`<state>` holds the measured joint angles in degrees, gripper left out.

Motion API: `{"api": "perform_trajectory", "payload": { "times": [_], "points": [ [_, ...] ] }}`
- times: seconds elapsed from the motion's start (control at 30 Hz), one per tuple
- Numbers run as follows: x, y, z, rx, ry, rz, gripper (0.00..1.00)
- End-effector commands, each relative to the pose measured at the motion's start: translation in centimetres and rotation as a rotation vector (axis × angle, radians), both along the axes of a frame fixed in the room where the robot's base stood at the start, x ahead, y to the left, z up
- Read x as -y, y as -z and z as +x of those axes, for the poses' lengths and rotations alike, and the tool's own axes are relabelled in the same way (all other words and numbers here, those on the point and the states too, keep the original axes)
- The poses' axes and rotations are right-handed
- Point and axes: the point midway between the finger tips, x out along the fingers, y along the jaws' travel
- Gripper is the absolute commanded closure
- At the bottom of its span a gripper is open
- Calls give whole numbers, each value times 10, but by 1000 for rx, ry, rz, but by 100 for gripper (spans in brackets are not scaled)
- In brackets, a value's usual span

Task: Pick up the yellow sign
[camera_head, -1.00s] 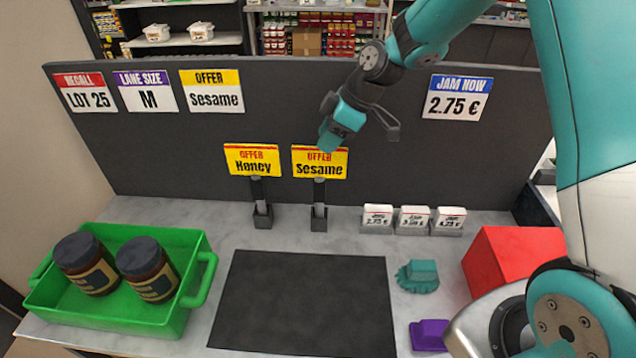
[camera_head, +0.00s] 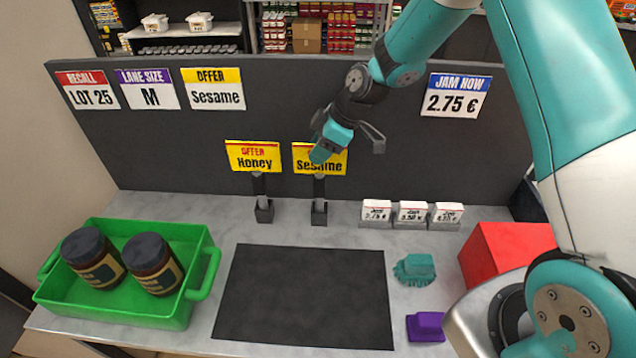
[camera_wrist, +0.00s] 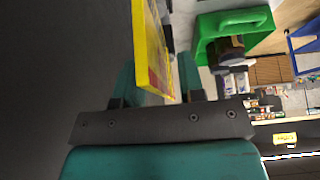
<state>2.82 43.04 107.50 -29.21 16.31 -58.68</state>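Two yellow signs stand upright in dark holders on the counter: the Honey sign (camera_head: 253,160) and, to its right, the Sesame sign (camera_head: 334,166). My gripper (camera_head: 322,150) is at the Sesame sign and hides part of its upper middle. In the wrist view my gripper (camera_wrist: 157,82) is open, with a yellow sign (camera_wrist: 146,50) edge-on between its two fingers. A gap shows between the sign and the right finger. Contact with the left finger cannot be told.
A dark panel (camera_head: 400,165) rises behind the signs, bearing other price cards, including a yellow Sesame card (camera_head: 213,90). A green crate (camera_head: 125,305) with two jars is at left. A black mat (camera_head: 305,295), small price blocks (camera_head: 411,214) and a red box (camera_head: 505,255) share the counter.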

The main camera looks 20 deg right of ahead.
Motion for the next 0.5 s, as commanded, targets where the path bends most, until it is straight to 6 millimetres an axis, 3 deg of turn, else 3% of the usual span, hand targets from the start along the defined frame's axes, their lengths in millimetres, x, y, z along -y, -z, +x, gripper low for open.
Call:
{"api": "perform_trajectory", "payload": {
  "times": [0.5],
  "points": [
    [0, 2, 0, 0, 0, 0, 64]
  ]
}}
